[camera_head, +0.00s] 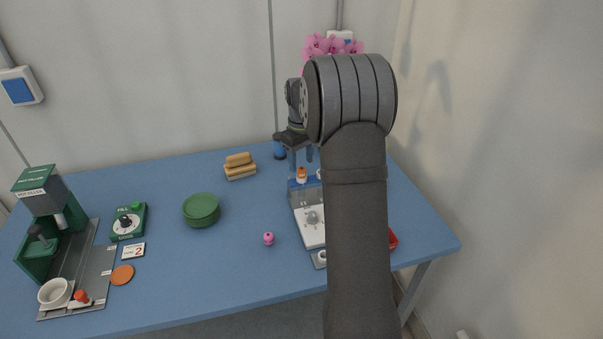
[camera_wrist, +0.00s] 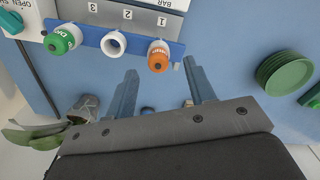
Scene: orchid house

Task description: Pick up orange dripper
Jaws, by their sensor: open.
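The orange dripper (camera_wrist: 158,56) sits in the slot by number 1 of a blue rack (camera_wrist: 88,36) in the wrist view. In the head view the orange dripper (camera_head: 301,175) shows as a small orange and white piece on the blue bar. My gripper (camera_wrist: 158,80) is open, its two fingers apart and pointing toward the rack. The orange dripper is just beyond the fingertips, roughly in line with the gap between them. Nothing is between the fingers. In the head view my gripper (camera_head: 302,155) is above the rack, partly hidden by my arm.
A white dripper (camera_wrist: 113,43) and a green dripper (camera_wrist: 63,39) stand beside it in the rack. Green saucers (camera_head: 201,210), a pink piece (camera_head: 268,239) and sponges (camera_head: 240,166) lie to the left. A pink orchid (camera_head: 330,46) rises behind my arm.

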